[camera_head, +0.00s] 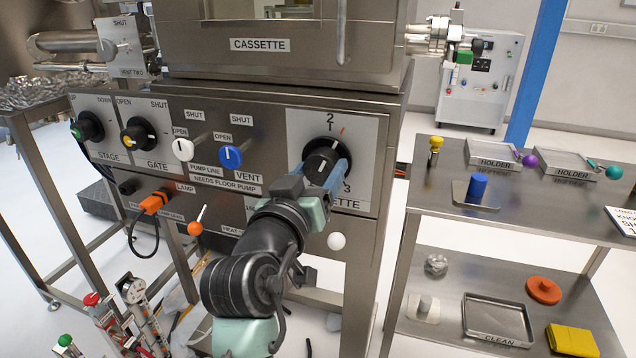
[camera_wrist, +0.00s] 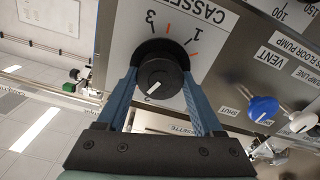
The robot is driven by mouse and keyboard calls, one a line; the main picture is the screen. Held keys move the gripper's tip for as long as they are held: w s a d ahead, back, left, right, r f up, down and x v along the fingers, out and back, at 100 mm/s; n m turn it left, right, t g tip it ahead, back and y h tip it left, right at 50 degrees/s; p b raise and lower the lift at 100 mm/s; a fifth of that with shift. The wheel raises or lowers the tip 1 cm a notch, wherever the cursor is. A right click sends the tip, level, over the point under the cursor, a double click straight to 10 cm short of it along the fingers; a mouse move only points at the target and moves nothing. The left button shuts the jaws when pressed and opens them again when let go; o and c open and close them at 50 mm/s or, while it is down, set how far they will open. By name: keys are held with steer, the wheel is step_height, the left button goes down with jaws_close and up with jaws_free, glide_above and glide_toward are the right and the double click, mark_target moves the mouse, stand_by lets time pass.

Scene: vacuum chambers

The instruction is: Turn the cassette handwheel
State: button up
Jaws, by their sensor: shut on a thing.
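The cassette handwheel (camera_head: 323,160) is a round black knob with a white pointer line, on a pale plate marked CASSETTE with numbers and red ticks. In the wrist view the handwheel (camera_wrist: 160,76) sits between the two blue fingers of my gripper (camera_wrist: 158,88), which is shut on it from both sides. There its pointer slants to the lower left, close to the 2. In the camera_head view the 2 is above the knob and the 3 below right.
Left of the plate are the blue VENT knob (camera_head: 231,157), the white PUMP LINE knob (camera_head: 183,149) and the GATE knob (camera_head: 138,135). An orange LAMP connector (camera_head: 156,202) and an orange ball-ended lever (camera_head: 195,228) are lower. A steel cart (camera_head: 420,193) stands to the right.

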steer(key=m+b, duration=0.1)
steer(key=m, duration=0.1)
steer(key=m+b, duration=0.1)
steer(key=shift+f+m, duration=0.2)
steer(key=shift+m, duration=0.2)
steer(key=m+b, duration=0.2)
steer(key=m, duration=0.1)
steer(key=shift+m, duration=0.3)
steer(key=m+b, duration=0.2)
steer(key=m, duration=0.1)
steer(key=shift+m, duration=0.3)
steer(key=m+b, duration=0.2)
steer(key=m, duration=0.1)
steer(key=shift+m, duration=0.3)
steer(key=m+b, duration=0.2)
steer(key=m, duration=0.1)
steer(key=shift+m, duration=0.3)
steer(key=m+b, duration=0.2)
steer(key=m, duration=0.1)
steer(key=shift+m, duration=0.4)
steer(key=m+b, duration=0.1)
steer(key=m, duration=0.2)
steer(key=shift+m+b, duration=0.55)
steer(key=shift+m, duration=1.65)
